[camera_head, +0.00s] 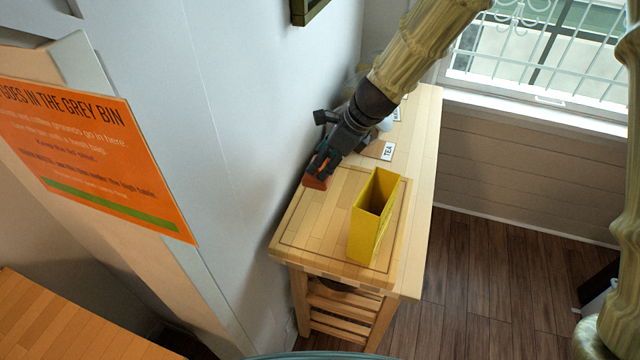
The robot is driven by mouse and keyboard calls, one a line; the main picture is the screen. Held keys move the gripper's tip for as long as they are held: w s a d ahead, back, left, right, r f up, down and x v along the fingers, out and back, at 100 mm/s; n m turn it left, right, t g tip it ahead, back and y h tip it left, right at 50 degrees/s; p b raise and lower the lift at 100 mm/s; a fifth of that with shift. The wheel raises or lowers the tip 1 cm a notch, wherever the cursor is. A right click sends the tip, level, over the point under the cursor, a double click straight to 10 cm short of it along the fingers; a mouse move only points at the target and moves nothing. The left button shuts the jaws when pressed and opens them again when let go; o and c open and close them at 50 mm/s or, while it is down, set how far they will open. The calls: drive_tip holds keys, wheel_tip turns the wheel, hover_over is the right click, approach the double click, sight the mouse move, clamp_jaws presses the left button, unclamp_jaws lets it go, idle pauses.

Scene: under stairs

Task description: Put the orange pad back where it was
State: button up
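The orange pad (316,183) is a small red-orange piece at the left edge of the wooden table, close to the wall. My gripper (321,170) reaches down from above, with its dark fingertips right at the pad. The fingers hide part of the pad. I cannot tell whether they are closed on it or whether it rests on the tabletop.
A yellow open-topped box (368,222) stands on the wooden table (318,226), right of my gripper. The wall (245,120) is close on the left. Bare tabletop lies between pad and box.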

drive_tip(key=shift+w+f, duration=0.1)
drive_tip(key=shift+w, duration=0.05)
drive_tip(key=shift+f, duration=0.25)
drive_tip(key=s+f+p, duration=0.1)
drive_tip(key=s+f, duration=0.1)
drive_tip(key=shift+s+d+f, duration=0.1)
drive_tip(key=shift+s+f, duration=0.15)
drive_tip(key=shift+f, duration=0.15)
drive_tip(key=w+f, duration=0.2)
drive_tip(key=shift+w+f+p, duration=0.1)
drive_tip(key=shift+f+p, duration=0.25)
drive_tip(key=shift+p, duration=0.05)
drive_tip(key=shift+s+f+p, duration=0.35)
drive_tip(key=shift+s+f, duration=0.2)
drive_tip(key=shift+s, duration=0.15)
drive_tip(key=shift+w+f, duration=0.25)
drive_tip(key=shift+f, duration=0.3)
drive_tip(key=shift+w+f, duration=0.2)
drive_tip(key=shift+f, duration=0.35)
drive_tip(key=shift+s+r, duration=0.2)
drive_tip(key=shift+s, duration=0.1)
drive_tip(key=shift+f, duration=0.15)
drive_tip(key=o, duration=1.3)
drive_tip(key=shift+w+f, duration=0.1)
drive_tip(key=shift+w, duration=0.1)
drive_tip(key=shift+s, duration=0.1)
drive_tip(key=shift+r, duration=0.2)
